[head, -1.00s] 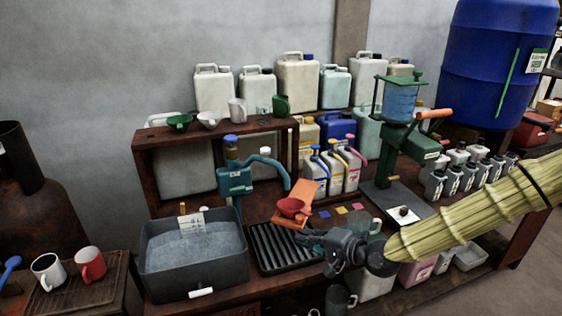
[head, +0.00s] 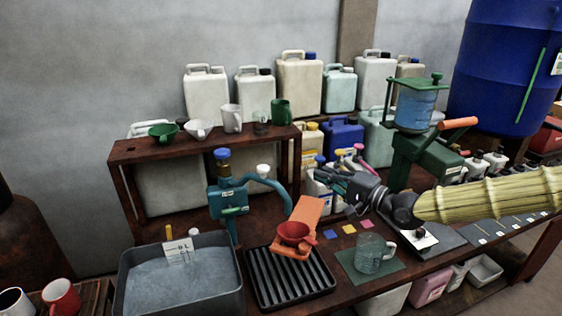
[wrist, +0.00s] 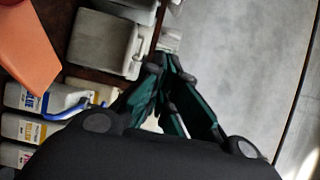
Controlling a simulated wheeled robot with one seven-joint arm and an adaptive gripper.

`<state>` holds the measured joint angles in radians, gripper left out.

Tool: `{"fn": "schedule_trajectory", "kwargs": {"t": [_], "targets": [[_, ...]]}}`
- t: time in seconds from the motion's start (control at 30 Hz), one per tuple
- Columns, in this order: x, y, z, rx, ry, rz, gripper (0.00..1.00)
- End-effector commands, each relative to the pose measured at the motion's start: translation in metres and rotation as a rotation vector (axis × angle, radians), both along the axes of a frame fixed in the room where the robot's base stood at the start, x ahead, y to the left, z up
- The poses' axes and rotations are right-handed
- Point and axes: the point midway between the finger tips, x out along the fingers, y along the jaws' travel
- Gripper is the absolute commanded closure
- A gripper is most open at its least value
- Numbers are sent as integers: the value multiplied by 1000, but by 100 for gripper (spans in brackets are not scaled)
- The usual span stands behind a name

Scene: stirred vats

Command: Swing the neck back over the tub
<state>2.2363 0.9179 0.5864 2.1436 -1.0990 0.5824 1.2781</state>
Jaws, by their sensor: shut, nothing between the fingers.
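The neck (head: 268,184) is a teal curved spout on a teal pump body (head: 229,200) with a blue cap. It arches to the right, and its end hangs beside the orange holder with the red funnel, over the ribbed tray side, away from the tub. The dark grey tub (head: 240,293) holds greyish liquid and stands at the lower left. My gripper (head: 322,175) is to the right of the neck, apart from it, in front of the small jugs. It is shut and empty; its dark green fingers also show in the wrist view (wrist: 168,62). The neck is not recognisable in the wrist view.
The orange holder (head: 307,211) with a red funnel (head: 293,233) stands near the neck's end, above a black ribbed tray (head: 258,290). A glass jug (head: 372,255) stands on a green mat. A green press (head: 420,155) is at the right. A shelf of cups (head: 150,150) stands behind.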

Motion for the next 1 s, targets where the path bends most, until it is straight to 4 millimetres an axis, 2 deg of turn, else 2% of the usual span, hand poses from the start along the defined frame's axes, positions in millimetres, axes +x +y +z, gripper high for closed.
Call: {"fn": "schedule_trajectory", "kwargs": {"t": [0.47,1.0], "targets": [[7,19,0,-1,3,19,100],[48,62,1,-1,1,16,100]]}}
